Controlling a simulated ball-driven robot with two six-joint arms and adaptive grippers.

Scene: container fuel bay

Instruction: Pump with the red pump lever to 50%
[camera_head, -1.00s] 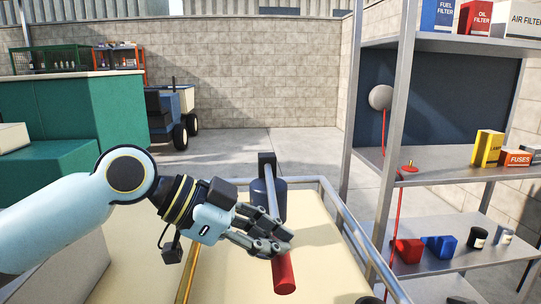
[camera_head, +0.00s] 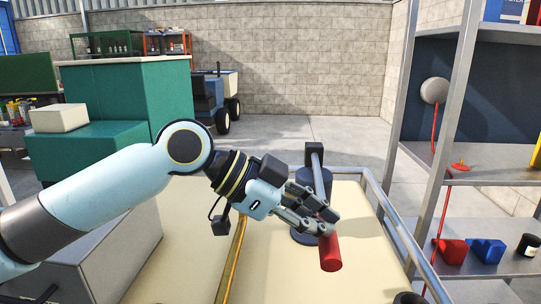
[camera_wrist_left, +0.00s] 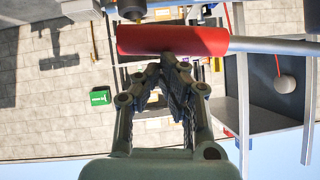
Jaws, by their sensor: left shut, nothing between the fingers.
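The pump lever is a grey bar with a red grip (camera_head: 329,252). It runs from the dark pump body (camera_head: 304,226) toward me and points low, with the grip at its near end. My left gripper (camera_head: 331,222) is shut and empty, its fingertips right by the lever near the red grip. In the left wrist view the red grip (camera_wrist_left: 172,40) lies across the picture just beyond the closed fingertips (camera_wrist_left: 172,62). I cannot tell whether they touch. The fingers hide part of the bar in the head view. My right gripper is not in view.
The pump stands on a cream surface (camera_head: 275,270) edged by a metal rail (camera_head: 402,240). Metal shelving (camera_head: 480,175) with boxes stands on the right. A grey box (camera_head: 110,255) lies under my left arm, with a green cabinet (camera_head: 130,95) behind. Open floor lies beyond the rail.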

